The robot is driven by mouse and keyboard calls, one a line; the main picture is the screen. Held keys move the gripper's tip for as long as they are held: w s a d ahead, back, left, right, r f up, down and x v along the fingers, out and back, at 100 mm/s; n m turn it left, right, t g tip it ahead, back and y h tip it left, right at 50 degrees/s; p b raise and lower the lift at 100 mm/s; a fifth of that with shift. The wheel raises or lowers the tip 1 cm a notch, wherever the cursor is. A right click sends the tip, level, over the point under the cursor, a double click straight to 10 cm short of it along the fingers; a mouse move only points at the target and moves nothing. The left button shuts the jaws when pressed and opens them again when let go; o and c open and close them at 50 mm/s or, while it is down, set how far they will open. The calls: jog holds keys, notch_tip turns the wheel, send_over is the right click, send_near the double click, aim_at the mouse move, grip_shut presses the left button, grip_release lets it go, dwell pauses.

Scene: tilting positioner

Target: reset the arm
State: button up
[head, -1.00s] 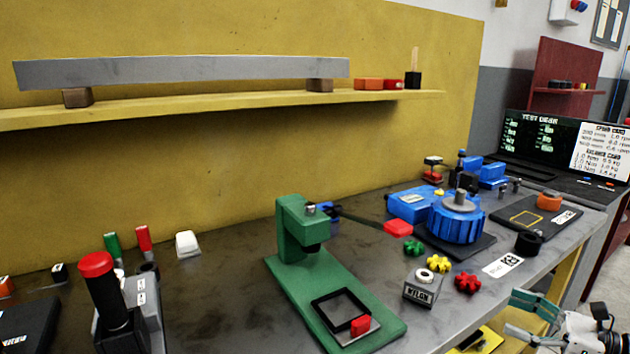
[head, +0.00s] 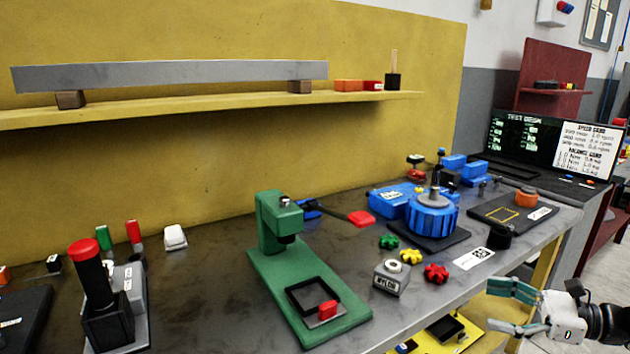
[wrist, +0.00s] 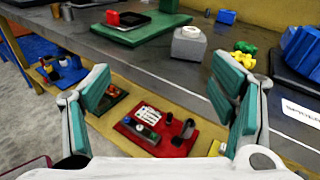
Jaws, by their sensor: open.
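My gripper (head: 512,308) is at the lower right of the head view, in front of the bench's right front edge. Its teal-padded fingers are spread and nothing is between them. In the wrist view my gripper (wrist: 165,98) is also open and empty, with the bench edge beyond it and a lower shelf below. The blue tilting positioner (head: 432,215) stands on the bench behind my gripper, apart from it. Part of its blue body (wrist: 302,52) shows at the right edge of the wrist view.
A green press (head: 310,290), a grey NYLON block (head: 391,280) and coloured star knobs (head: 436,273) are on the bench (head: 215,300). A red tray (wrist: 165,140) sits on the lower shelf.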

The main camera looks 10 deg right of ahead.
jog(key=s+a+r+n+g+h+p, duration=0.1)
jog(key=s+a+r+n+g+h, duration=0.15)
jog(key=a+r+n+g, duration=0.5)
jog(key=s+a+r+n+g+h+p, duration=0.15)
jog(key=s+a+r+n, duration=0.25)
jog(key=a, duration=0.7)
jog(key=s+a+r+n+t+h+p, duration=0.1)
jog(key=s+a+r+n+h+p, duration=0.1)
jog(key=s+n, duration=0.4)
jog(key=s+a+r+n+t+h+p, duration=0.2)
jog(key=s+a+r+n+h, duration=0.2)
jog(key=s+r+n+h, duration=0.3)
jog(key=shift+s+a+r, duration=0.15)
jog(key=shift+s, duration=0.6)
